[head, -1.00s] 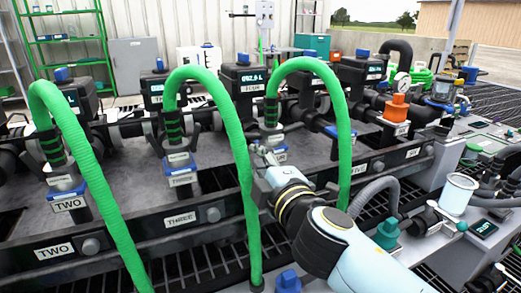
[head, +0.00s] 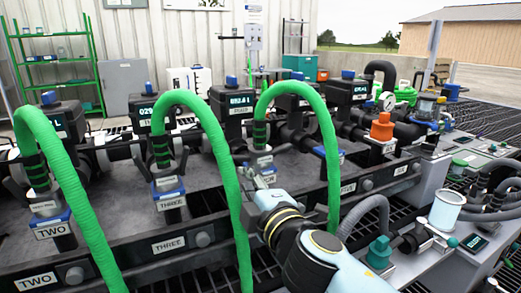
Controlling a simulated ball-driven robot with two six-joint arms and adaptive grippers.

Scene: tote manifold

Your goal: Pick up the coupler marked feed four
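Three green hoses arch down to couplers with blue-edged tags, two of them reading TWO and THREE. The third coupler (head: 263,159) has a blue tag partly hidden behind my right gripper, so I can read only the end of its word. Its green hose (head: 325,120) arches over to the right. My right gripper (head: 246,174) is at the lower left of this coupler, its arm coming in from the bottom right. The fingers are small and partly hidden by my wrist, so I cannot tell their opening or any contact. My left gripper is not in view.
The coupler tagged TWO (head: 45,208) and the coupler tagged THREE (head: 167,182) stand to the left. Black valve bodies with displays line the back. An orange fitting (head: 382,127), a grey hose (head: 367,212) and a white cylinder (head: 446,210) are at the right.

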